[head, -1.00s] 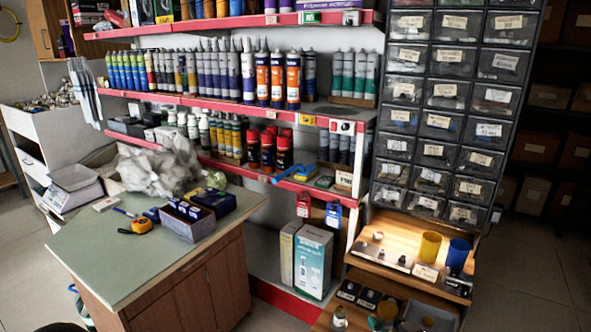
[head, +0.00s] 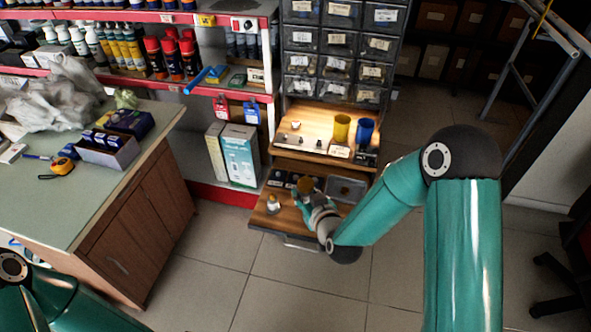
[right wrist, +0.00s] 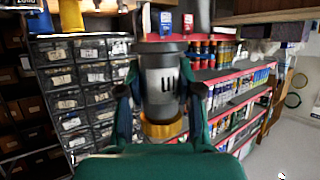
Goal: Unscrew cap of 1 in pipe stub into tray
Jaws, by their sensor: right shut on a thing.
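My right gripper (head: 303,196) reaches the low wooden shelf from the right. In the right wrist view it (right wrist: 163,90) is shut on a grey cylindrical pipe stub (right wrist: 160,85) with dark marks, one finger on each side. A brass-coloured cap (right wrist: 163,128) sits at the stub's end; in the head view it (head: 305,184) shows above the fingers. The right wrist picture is upside down. I cannot tell whether the stub touches the shelf. A grey tray (head: 363,184) stands just right of the gripper. Only part of my left arm shows; its gripper is out of view.
Another small fitting (head: 272,204) stands at the left of the low wooden shelf (head: 262,221). Above are a yellow cup (head: 341,128) and a blue cup (head: 364,131). A workbench (head: 90,195) stands at left. The floor in front is clear.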

